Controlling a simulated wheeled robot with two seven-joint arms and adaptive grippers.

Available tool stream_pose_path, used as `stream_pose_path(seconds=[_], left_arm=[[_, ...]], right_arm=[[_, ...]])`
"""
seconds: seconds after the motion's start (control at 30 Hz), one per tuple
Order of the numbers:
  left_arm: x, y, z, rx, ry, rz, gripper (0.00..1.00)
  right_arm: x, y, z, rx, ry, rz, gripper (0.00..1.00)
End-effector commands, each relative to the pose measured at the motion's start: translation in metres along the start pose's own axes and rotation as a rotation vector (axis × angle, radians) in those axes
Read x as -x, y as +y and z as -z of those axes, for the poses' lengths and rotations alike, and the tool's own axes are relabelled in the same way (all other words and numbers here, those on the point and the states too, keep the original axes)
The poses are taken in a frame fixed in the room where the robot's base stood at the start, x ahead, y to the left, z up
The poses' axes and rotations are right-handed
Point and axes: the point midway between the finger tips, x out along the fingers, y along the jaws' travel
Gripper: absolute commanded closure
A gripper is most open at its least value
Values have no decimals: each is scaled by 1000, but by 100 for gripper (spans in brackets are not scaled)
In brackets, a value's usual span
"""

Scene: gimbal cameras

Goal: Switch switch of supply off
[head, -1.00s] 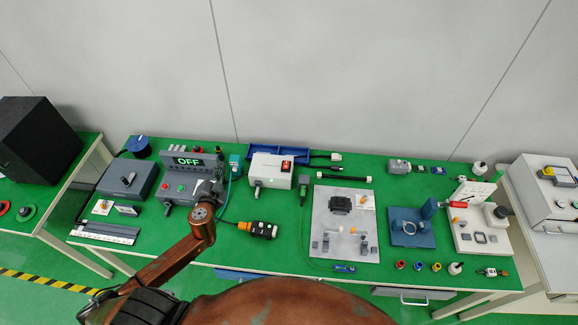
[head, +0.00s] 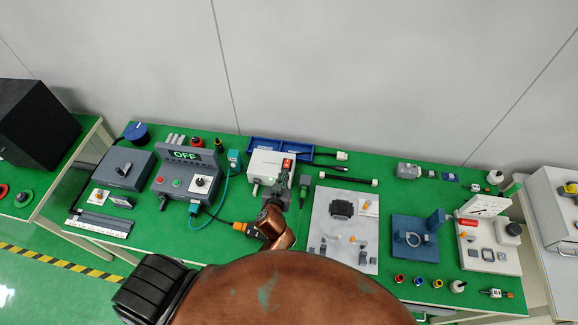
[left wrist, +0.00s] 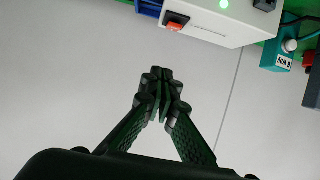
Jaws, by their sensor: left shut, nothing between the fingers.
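The supply is a white box (head: 262,161) at the back of the green table. Its red switch (head: 287,164) sits on the right of its front. In the left wrist view, the box (left wrist: 215,20) is at the top, with the red switch (left wrist: 175,24) in a black frame and a lit green lamp (left wrist: 223,4). My left gripper (head: 284,178) is in front of the box's right side, just below the switch in the picture. In the left wrist view its fingers (left wrist: 160,74) are shut, empty and apart from the switch. My right gripper is not in view.
A grey control box (head: 184,178) with a display reading OFF stands left of the supply. A blue tray (head: 262,143) lies behind it. A grey plate with parts (head: 330,235) lies to the right.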

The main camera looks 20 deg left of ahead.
Motion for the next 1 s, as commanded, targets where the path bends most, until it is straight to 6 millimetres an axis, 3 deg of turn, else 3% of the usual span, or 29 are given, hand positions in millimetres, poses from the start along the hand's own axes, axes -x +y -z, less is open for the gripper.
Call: stream_pose_path(seconds=[0.13, 0.37, 0.6, 0.8, 1.0], left_arm=[[0, -1, 0, -1, 0, 1, 100], [-15, -1, 1, -3, 2, 2, 100], [-62, -2, 1, -6, 2, 3, 100], [-102, -2, 1, -4, 0, 4, 100], [-107, -3, -30, -1, -2, 4, 100]], right_arm=[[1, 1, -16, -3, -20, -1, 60], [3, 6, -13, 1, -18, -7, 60], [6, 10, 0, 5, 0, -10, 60], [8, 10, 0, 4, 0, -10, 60], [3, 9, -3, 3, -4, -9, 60]])
